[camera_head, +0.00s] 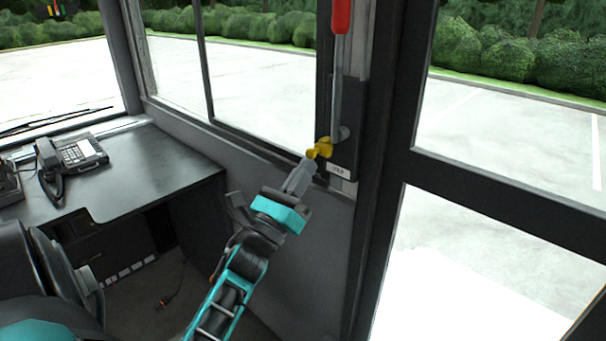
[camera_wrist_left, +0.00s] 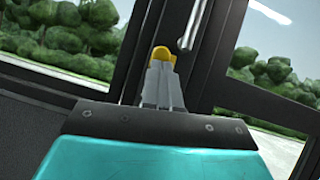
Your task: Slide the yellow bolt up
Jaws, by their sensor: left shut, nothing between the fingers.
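The yellow bolt (camera_head: 321,148) is on a dark plate fixed to the door post, below a metal rod with a red handle (camera_head: 341,15). My left gripper (camera_head: 309,163) is shut with nothing between its fingers. Its fingertips are right at the lower left of the bolt; I cannot tell whether they touch it. In the left wrist view the bolt (camera_wrist_left: 162,54) shows just beyond the closed fingertips (camera_wrist_left: 161,68), partly hidden by them. My right gripper is not in view.
A dark desk (camera_head: 150,176) with a telephone (camera_head: 77,153) stands at the left. The dark door frame (camera_head: 394,170) rises just right of the bolt. A window (camera_head: 262,75) is to its left. A white label (camera_head: 340,169) sits below the bolt.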

